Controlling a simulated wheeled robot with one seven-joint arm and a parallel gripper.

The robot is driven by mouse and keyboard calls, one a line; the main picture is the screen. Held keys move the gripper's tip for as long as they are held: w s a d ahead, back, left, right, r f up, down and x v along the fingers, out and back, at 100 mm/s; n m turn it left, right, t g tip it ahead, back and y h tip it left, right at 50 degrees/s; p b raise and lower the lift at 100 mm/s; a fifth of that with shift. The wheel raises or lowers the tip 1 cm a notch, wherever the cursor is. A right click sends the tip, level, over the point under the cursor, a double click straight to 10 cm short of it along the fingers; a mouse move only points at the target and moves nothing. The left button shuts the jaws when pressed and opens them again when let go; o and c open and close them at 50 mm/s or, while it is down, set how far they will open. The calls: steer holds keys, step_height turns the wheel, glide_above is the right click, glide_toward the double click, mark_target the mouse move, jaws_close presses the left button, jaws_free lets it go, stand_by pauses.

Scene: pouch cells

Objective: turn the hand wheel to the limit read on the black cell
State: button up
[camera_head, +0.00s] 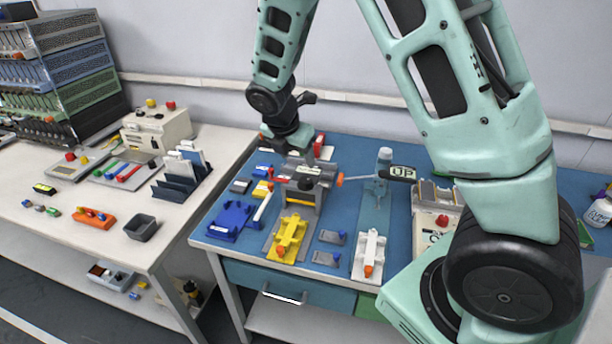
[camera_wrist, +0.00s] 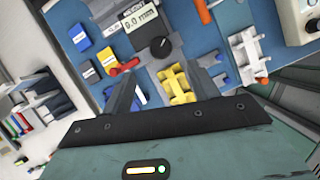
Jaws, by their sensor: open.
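My gripper (camera_head: 292,142) is above the back of the grey machine (camera_head: 303,188) on the blue table. In the wrist view my gripper (camera_wrist: 165,78) is open, its two fingers apart with nothing seen between them. A round black knob (camera_wrist: 160,46), which looks like the hand wheel, is on the grey machine beyond the fingertips, apart from them as far as I can tell. A display (camera_wrist: 138,21) next to it reads "HEIGHT 9.0 mm". A small dark block (camera_wrist: 89,75) lies left of the machine; I cannot tell whether it is the black cell, and no limit is readable.
A yellow fixture (camera_head: 288,238) and a white fixture (camera_head: 369,252) stand in front of the machine. A blue tray (camera_head: 231,220) is at the left. A black "UP" tag (camera_head: 402,172) is right of the machine. A white side table (camera_head: 120,222) holds more equipment.

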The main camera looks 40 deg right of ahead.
mark_target(306, 180)
steer(key=p+x, duration=0.1)
steer(key=x, duration=0.9)
steer(key=shift+f, duration=0.25)
steer(key=shift+c, duration=0.2)
steer(key=c, duration=0.9)
